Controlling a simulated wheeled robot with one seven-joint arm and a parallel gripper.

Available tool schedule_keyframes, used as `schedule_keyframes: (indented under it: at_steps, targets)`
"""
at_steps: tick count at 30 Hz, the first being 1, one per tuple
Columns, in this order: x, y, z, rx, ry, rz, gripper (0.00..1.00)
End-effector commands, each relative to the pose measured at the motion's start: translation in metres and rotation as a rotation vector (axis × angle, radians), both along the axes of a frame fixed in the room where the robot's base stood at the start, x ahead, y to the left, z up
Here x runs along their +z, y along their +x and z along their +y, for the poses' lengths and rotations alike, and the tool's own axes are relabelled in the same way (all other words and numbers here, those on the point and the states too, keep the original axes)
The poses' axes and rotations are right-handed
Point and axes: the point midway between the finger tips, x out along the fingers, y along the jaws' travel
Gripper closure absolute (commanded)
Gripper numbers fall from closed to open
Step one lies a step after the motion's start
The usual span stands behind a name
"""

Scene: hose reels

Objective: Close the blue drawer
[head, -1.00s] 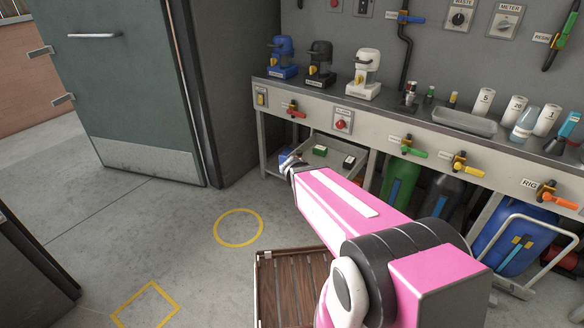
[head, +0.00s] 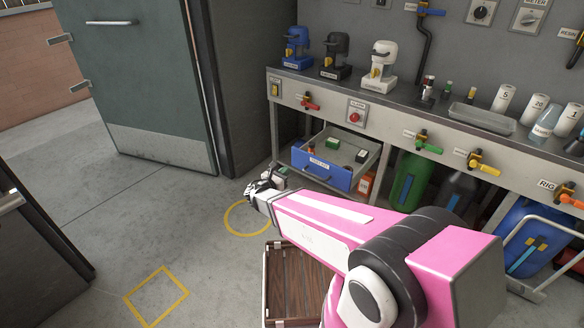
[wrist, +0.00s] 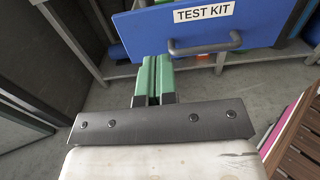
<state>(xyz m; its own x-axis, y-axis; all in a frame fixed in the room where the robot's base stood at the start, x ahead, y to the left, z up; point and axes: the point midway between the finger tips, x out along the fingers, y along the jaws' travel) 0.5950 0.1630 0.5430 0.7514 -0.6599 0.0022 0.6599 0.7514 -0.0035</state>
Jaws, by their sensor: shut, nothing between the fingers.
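The blue drawer (head: 322,168) is pulled out under the workbench, and its open grey tray (head: 372,155) holds several small items. In the wrist view, its blue front (wrist: 275,22) has a "TEST KIT" label and a grey bar handle (wrist: 205,47). My gripper (head: 268,183) is in front of the drawer front, at its lower left in the head view. In the wrist view, my gripper's green fingers (wrist: 154,80) are together and empty, pointing at the drawer's left part, left of the handle. I cannot tell whether they touch it.
The workbench (head: 340,112) carries several coffee-machine-like devices and has valves along its front. A wooden crate (head: 270,285) stands on the floor below my arm. A green cylinder (head: 408,180) is right of the drawer. The floor to the left, towards the grey door (head: 140,80), is clear.

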Motion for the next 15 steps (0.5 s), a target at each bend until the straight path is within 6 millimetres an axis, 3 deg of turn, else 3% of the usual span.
schedule_keyframes:
  at_steps: [15]
  targets:
    - [-0.001, 0.066, -0.057, -0.004, 0.004, -0.001, 1.00]
